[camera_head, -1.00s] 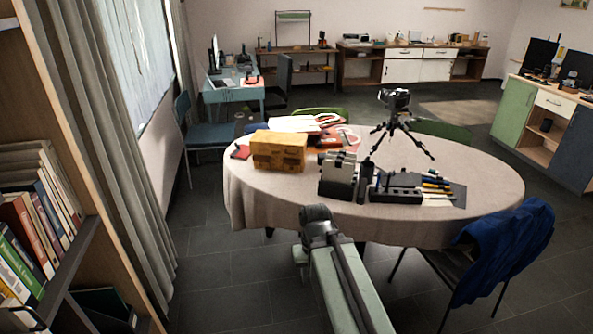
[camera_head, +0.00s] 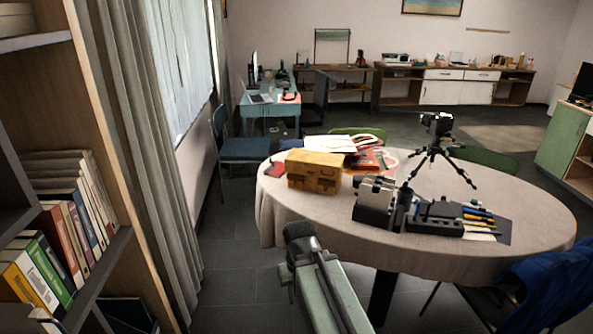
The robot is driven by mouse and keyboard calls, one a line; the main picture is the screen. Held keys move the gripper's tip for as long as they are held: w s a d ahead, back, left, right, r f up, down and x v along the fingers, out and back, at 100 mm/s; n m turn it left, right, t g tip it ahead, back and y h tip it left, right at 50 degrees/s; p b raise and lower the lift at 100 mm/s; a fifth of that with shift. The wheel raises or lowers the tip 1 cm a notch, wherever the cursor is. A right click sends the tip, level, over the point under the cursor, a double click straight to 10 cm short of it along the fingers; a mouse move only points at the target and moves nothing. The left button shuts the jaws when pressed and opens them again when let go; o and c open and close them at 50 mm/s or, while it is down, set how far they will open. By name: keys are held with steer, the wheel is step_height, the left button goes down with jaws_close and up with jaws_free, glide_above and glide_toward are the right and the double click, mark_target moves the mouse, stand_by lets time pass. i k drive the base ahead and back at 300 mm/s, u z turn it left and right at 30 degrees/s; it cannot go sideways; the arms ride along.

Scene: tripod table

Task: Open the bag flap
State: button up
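A tan-brown, box-shaped bag (camera_head: 315,172), which I take to be the bag of the task, stands on the left part of the oval, cloth-covered table (camera_head: 310,222). Small dark details show on its front. Its top looks covered, but the flap is too small to make out. My arm shows at the bottom centre, in front of the table and apart from the bag. My gripper is not visible, so whether it is open or shut does not show.
Papers and a red item (camera_head: 372,160) lie behind the bag. A camera tripod (camera_head: 438,150) and a black pen tray (camera_head: 434,222) stand to its right. A bookshelf (camera_head: 70,240) and curtain (camera_head: 150,160) line the left. Open floor (camera_head: 228,245) lies between shelf and table. A blue-draped chair (camera_head: 550,285) stands front right.

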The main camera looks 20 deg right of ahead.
mark_target(325, 165)
steer(key=u, duration=0.5)
steer(key=i, duration=1.45)
steer(key=z, duration=0.1)
